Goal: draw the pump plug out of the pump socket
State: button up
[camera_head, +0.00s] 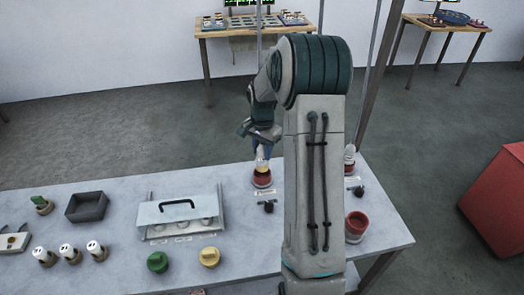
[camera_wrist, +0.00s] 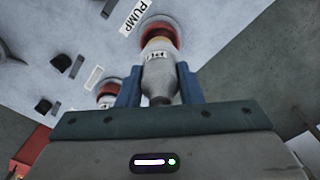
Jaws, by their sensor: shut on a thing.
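The pump plug (camera_wrist: 160,75) has a pale grey, bottle-like body. In the wrist view the two blue fingers of my gripper (camera_wrist: 158,86) are closed on either side of it. The red pump socket (camera_wrist: 163,27) is in line beyond the plug, beside a PUMP label (camera_wrist: 140,14). A yellowish band of the plug shows between its grey body and the red ring; how deep its tip sits is hidden. In the head view my gripper (camera_head: 262,147) is above the plug (camera_head: 262,164) and the red socket (camera_head: 262,180).
A similar plug in a red socket (camera_head: 349,165) stands to the right, behind my arm. Dark knobs (camera_head: 268,207) and a red cup (camera_head: 356,225) are close by. A lidded case (camera_head: 180,210), green and yellow knobs and a dark tray (camera_head: 87,206) lie left.

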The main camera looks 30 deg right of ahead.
jog(key=shift+r, duration=0.45)
jog(key=shift+r, duration=0.1)
jog(key=shift+r+p, duration=1)
jog(key=shift+r, duration=0.4)
